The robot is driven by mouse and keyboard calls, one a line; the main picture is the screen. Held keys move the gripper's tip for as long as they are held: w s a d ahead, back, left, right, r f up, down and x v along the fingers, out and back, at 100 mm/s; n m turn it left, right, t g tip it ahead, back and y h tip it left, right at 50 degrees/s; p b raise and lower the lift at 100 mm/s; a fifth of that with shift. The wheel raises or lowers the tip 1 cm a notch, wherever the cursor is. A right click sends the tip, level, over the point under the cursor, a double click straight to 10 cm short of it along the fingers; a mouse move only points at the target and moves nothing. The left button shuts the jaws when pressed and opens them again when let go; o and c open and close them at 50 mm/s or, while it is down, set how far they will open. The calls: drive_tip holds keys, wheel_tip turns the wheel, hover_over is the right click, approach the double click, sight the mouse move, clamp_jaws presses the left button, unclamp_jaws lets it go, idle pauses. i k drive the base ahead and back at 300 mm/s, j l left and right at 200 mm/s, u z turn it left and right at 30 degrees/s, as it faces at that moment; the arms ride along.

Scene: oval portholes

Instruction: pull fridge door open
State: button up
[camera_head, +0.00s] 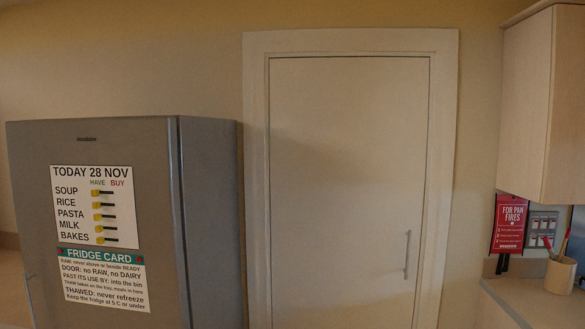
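A thin handle (31,298) shows at the door's lower left edge, partly cut off by the bottom of the picture. A white list headed "TODAY 28 NOV" (95,207) and a "FRIDGE CARD" (103,280) are on the door front. My gripper is not in view.
A closed cream room door (340,180) with a vertical handle (407,255) is right of the fridge. At the right are a wall cabinet (530,110), a red pan-fire sign (509,224), a counter (535,303) and a utensil pot (560,275).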

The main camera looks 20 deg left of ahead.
sight(136, 279)
drive_tip(key=u, duration=2.1)
drive_tip(key=i+j, duration=0.25)
drive_tip(key=i, duration=0.2)
drive_tip(key=i+j, duration=0.25)
drive_tip(key=i, duration=0.2)
drive_tip(key=i+j, duration=0.25)
drive_tip(key=i, duration=0.2)
drive_tip(key=i+j+u, duration=0.1)
drive_tip(key=i+j, duration=0.15)
drive_tip(key=i, duration=0.2)
drive_tip(key=i+j, duration=0.25)
drive_tip(key=i, duration=0.2)
drive_tip(key=i+j, duration=0.2)
drive_tip(key=i, duration=0.25)
